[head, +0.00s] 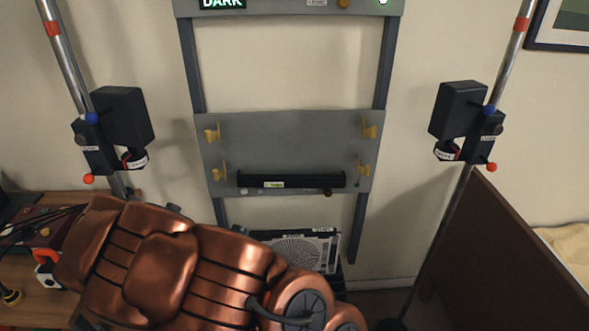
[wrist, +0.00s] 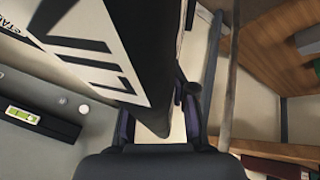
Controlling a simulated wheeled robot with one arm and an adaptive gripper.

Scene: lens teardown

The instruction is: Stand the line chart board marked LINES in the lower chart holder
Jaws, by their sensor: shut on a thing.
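My gripper (wrist: 160,115) is shut on the line chart board (wrist: 95,65), seen in the wrist view as a slanted board with bold black and white bars. The word LINES cannot be read there. In the head view my gripper and the held board's extent are hidden or unclear behind my copper arm. The lower chart holder is the black ledge (head: 290,182) with a small green and white label on the grey panel; it looks empty. The ledge also shows at the left of the wrist view (wrist: 45,125), apart from the held board.
A board with a radial pattern (head: 310,252) stands below the panel (head: 290,142), partly behind my arm. Yellow knobs (head: 370,130) stick out of the panel. Lamp stands (head: 117,115) (head: 458,110) flank it. A wooden table (head: 40,275) is left; a brown board (head: 515,245) is right.

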